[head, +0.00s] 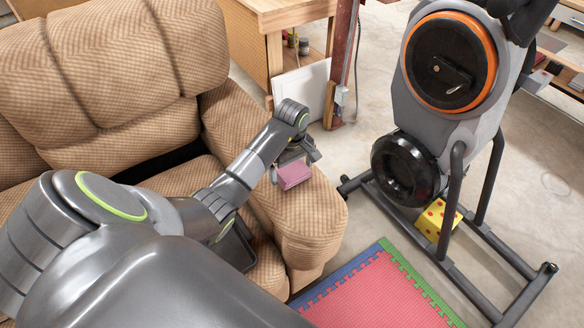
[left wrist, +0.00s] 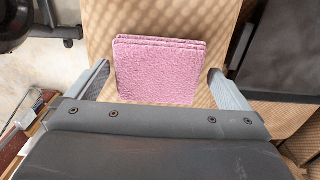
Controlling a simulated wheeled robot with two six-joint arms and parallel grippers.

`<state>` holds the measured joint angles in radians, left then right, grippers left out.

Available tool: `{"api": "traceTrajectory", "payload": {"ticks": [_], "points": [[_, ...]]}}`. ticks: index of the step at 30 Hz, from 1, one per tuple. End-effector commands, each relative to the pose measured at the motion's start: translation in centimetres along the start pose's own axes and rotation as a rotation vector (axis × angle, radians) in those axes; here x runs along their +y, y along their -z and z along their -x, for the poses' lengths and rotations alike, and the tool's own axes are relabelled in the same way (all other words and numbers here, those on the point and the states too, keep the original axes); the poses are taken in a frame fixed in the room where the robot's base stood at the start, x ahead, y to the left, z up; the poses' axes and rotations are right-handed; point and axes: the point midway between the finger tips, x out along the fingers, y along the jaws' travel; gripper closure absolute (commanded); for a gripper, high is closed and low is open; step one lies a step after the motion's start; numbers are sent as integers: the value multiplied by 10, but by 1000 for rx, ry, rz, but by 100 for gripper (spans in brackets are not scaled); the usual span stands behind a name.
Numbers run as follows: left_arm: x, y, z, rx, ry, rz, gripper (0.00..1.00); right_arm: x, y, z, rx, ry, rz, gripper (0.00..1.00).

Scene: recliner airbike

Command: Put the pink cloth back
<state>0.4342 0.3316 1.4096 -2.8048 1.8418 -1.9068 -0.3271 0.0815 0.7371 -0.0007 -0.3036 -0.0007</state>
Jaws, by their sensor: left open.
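The pink cloth (head: 293,175) is a folded, fuzzy square near the front of the recliner's right armrest. In the left wrist view the cloth (left wrist: 158,70) lies between the two fingers, with tan checked fabric around it. My left gripper (head: 294,160) is over the armrest at the cloth. In the left wrist view the left gripper (left wrist: 157,85) is open, its fingers on either side of the cloth with a gap at each side. My right gripper is not in view.
The brown recliner (head: 130,60) fills the left. A grey airbike (head: 450,130) stands to the right on the concrete floor. A yellow box with red dots (head: 437,220) sits by its frame. A red foam mat (head: 380,295) lies in front. A wooden workbench (head: 290,15) stands behind.

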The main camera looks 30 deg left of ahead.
Motion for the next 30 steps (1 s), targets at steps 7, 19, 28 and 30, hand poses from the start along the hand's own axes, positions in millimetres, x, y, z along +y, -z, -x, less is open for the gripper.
{"api": "traceTrajectory", "payload": {"ticks": [7, 19, 28, 30], "points": [[2, 2, 58, 6, -7, -2, 0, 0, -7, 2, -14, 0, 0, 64], [0, 0, 111, 2, -2, 0, 0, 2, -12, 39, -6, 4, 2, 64], [0, 0, 118, 1, -2, 0, 0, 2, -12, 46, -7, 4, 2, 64], [0, 0, 117, 1, -2, 0, 0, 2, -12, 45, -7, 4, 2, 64]]}}
